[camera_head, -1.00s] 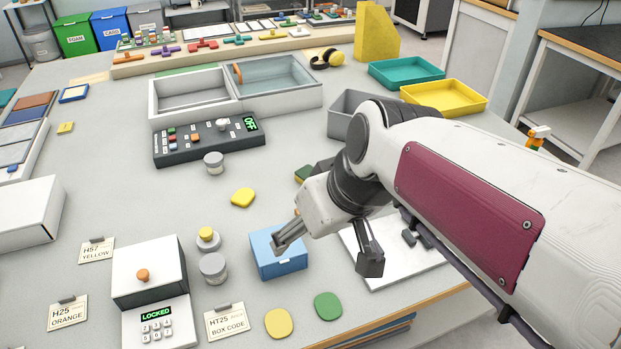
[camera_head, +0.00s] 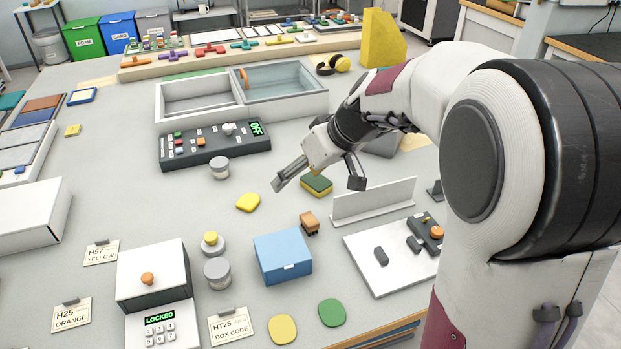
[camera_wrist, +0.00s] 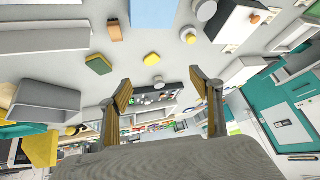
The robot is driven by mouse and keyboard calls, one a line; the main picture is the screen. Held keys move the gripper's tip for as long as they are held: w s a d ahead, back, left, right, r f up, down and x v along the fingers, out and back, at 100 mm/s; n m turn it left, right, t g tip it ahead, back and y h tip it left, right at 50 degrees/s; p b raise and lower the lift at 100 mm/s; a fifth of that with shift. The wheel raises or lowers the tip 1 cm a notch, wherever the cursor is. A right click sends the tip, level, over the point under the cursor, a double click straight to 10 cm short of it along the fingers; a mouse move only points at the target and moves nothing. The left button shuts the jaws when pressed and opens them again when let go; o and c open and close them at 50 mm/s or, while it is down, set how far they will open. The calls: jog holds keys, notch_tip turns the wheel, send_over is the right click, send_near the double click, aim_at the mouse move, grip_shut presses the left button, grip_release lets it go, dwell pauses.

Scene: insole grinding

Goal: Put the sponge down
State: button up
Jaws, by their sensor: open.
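The sponge (camera_head: 317,187), yellow with a green top, lies on the table just left of a low white upright plate. In the wrist view the sponge (camera_wrist: 98,64) is left of the fingers, with clear space between. My gripper (camera_head: 318,181) is open, its two fingers spread wide with nothing between them. In the head view the fingertips appear on either side of the sponge, but the wrist view shows it apart from them. In the wrist view both fingers of my gripper (camera_wrist: 161,82) are in sight and empty.
A blue box (camera_head: 283,257), a small orange-brown block (camera_head: 309,223) and a yellow piece (camera_head: 247,202) are nearby. The white plate (camera_head: 373,201) stands right of the sponge. A dark control box (camera_head: 214,146) and twin-compartment bin (camera_head: 199,105) are behind. Table left of the yellow piece is clear.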

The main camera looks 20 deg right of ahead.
jog(key=w+d+f+t, duration=0.1)
jog(key=w+d+f, duration=0.65)
jog(key=w, duration=0.25)
jog(key=t, duration=0.1)
send_near(316, 184)
jog(key=shift+s+d+f+n, duration=0.1)
jog(key=shift+d+f+n, duration=0.05)
jog(key=shift+d, duration=0.25)
jog(key=shift+s+d+f+n, duration=0.1)
jog(key=shift+d+f+n, duration=0.05)
jog(key=shift+d, duration=0.2)
jog(key=shift+x, duration=1.3)
jog(key=shift+w, duration=0.1)
